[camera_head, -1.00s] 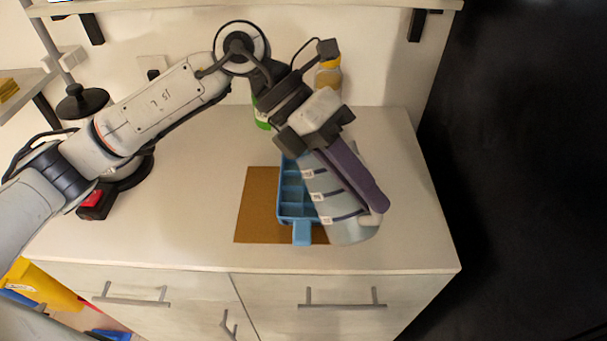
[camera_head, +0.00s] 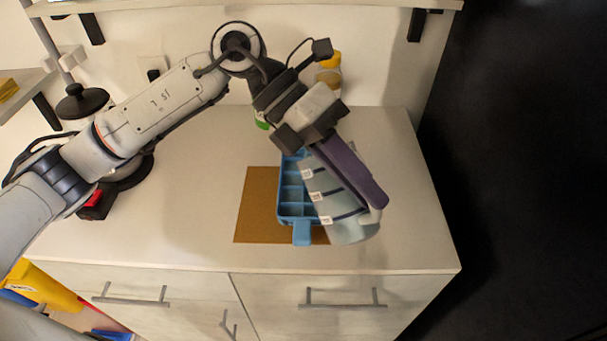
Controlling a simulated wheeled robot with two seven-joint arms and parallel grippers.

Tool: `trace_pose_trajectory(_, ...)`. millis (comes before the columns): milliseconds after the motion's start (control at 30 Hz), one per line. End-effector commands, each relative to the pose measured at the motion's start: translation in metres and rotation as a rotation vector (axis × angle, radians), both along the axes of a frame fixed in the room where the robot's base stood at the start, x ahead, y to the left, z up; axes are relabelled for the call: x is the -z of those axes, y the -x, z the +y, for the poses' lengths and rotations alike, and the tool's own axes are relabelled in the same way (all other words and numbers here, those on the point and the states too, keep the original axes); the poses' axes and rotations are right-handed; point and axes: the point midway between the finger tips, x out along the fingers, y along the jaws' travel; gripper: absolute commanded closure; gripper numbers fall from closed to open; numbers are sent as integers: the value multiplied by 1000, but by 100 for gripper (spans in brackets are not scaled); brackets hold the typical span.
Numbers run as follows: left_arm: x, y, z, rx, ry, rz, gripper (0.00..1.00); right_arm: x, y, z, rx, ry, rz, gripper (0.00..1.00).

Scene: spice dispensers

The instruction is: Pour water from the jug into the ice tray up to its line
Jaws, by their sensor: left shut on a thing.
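My left gripper (camera_head: 313,137) is shut on the jug (camera_head: 332,202), a clear container with dark level bands, small white labels and a purple handle (camera_head: 350,170). The jug is tilted and hangs over the right part of the blue ice tray (camera_head: 291,205). The tray lies on a brown mat (camera_head: 257,210) on the counter, its tab toward the front edge. Its left compartments show; the right ones are hidden behind the jug. I cannot make out a water stream, the tray's line or its water level. My right gripper is not in view.
A yellow-capped jar (camera_head: 329,68) and a partly hidden green item (camera_head: 262,124) stand at the back behind my gripper. The white counter (camera_head: 200,210) is clear left of the mat and at the right. Drawers (camera_head: 343,298) are below the front edge.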

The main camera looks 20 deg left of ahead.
Motion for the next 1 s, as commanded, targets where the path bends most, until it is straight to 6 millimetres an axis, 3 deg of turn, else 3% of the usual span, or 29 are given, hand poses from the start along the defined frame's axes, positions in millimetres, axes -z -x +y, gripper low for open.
trace_pose_trajectory(1000, -3, -4, 3, 0, 47, 38, 100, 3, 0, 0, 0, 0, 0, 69)
